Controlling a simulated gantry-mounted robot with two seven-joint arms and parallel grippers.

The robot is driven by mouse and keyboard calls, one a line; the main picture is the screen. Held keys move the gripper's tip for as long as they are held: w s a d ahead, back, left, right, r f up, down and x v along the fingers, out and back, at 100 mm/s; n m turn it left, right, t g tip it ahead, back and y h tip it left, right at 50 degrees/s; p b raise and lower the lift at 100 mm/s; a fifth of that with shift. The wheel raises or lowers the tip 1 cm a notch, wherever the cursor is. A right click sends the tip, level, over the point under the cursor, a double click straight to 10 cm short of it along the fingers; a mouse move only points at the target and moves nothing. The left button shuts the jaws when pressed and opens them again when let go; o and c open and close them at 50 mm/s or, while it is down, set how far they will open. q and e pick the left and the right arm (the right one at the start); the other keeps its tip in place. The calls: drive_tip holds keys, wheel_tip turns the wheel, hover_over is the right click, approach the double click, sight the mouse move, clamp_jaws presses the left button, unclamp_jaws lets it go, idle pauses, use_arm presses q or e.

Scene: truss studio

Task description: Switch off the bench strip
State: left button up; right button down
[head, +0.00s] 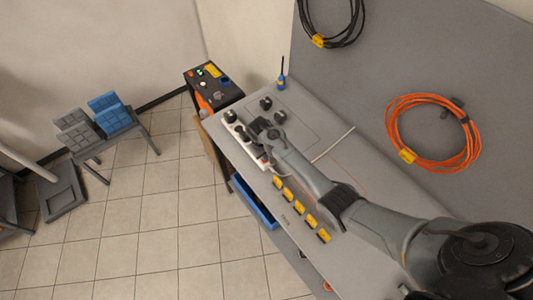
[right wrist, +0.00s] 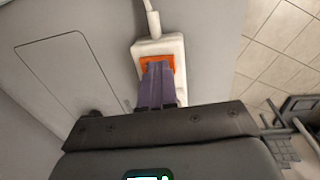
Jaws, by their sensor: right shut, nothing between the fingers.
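The bench strip (head: 233,121) is a white power strip at the left end of the grey bench, with black plugs in it, partly hidden by my right arm. In the right wrist view the end of the strip (right wrist: 172,45) has a white cable leaving it and an orange switch (right wrist: 151,60). My right gripper (right wrist: 157,70) is shut and empty. Its purple fingertips are at the orange switch and cover part of it; I cannot tell whether they press it. In the head view its fingers are hidden behind the arm. My left gripper is not in view.
Black adapters (head: 266,103) and a blue bottle-like item (head: 282,80) are on the bench (head: 325,150). Several yellow blocks (head: 298,207) line its front edge. A dark control box (head: 212,82) stands beyond the left end. An orange cable coil (head: 391,130) hangs on the panel.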

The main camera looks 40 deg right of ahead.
drive_tip(key=shift+r, duration=0.1)
drive_tip(key=r+p, duration=0.5)
drive_tip(key=shift+d+p, duration=0.2)
drive_tip(key=shift+p, duration=0.1)
wheel_tip(320, 180, up, 9)
drive_tip(key=d+b, duration=0.1)
drive_tip(key=shift+s+f, duration=0.1)
drive_tip(key=shift+f, duration=0.05)
idle(0.4)
